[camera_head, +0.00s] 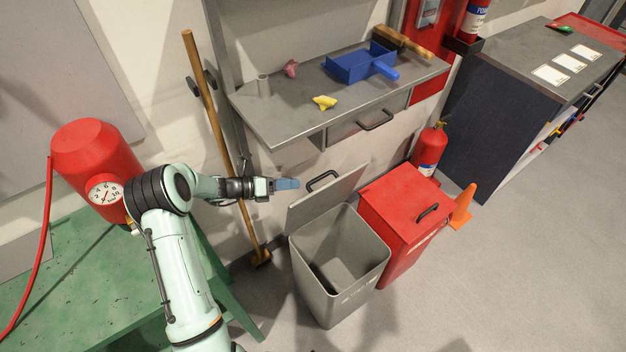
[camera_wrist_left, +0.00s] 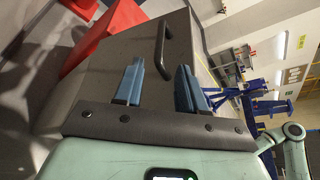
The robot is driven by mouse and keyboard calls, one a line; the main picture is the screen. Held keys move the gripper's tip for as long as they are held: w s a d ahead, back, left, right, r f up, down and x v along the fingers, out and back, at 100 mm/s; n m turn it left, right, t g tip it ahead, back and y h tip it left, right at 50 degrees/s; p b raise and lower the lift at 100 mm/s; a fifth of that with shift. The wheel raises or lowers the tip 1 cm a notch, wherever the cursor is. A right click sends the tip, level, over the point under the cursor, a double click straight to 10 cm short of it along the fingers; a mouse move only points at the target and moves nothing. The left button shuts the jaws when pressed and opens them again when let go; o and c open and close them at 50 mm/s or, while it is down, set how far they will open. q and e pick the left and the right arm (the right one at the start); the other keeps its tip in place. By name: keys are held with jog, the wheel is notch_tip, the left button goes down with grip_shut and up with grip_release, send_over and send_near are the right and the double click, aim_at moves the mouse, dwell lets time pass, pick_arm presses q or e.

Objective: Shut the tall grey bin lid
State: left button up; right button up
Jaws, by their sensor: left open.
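The tall grey bin (camera_head: 337,262) stands on the floor with its mouth open. Its grey lid (camera_head: 340,196) is raised and leans back toward the wall side, with a dark handle (camera_head: 322,180) near its upper edge. In the left wrist view the lid (camera_wrist_left: 110,62) fills the middle, with its handle (camera_wrist_left: 162,46) beyond the fingertips. My left gripper (camera_head: 289,184) is just left of the lid's upper part, pointing toward it. Its blue fingers (camera_wrist_left: 160,82) are apart with nothing between them. Whether they touch the lid is unclear. My right gripper is not seen.
A red lidded bin (camera_head: 398,215) stands right beside the grey bin. A grey shelf (camera_head: 350,95) overhangs behind, with a blue dustpan (camera_head: 360,64). A broom (camera_head: 213,120) leans left of the lid. A green bench (camera_head: 60,270) is at left. Floor at front right is clear.

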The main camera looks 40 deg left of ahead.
aim_at(313, 181)
pick_arm(q)
jog(key=x, duration=0.8)
jog(key=shift+w+d+f, duration=0.1)
jog(key=shift+w+d, duration=0.05)
jog(key=shift+w, duration=0.15)
grip_shut()
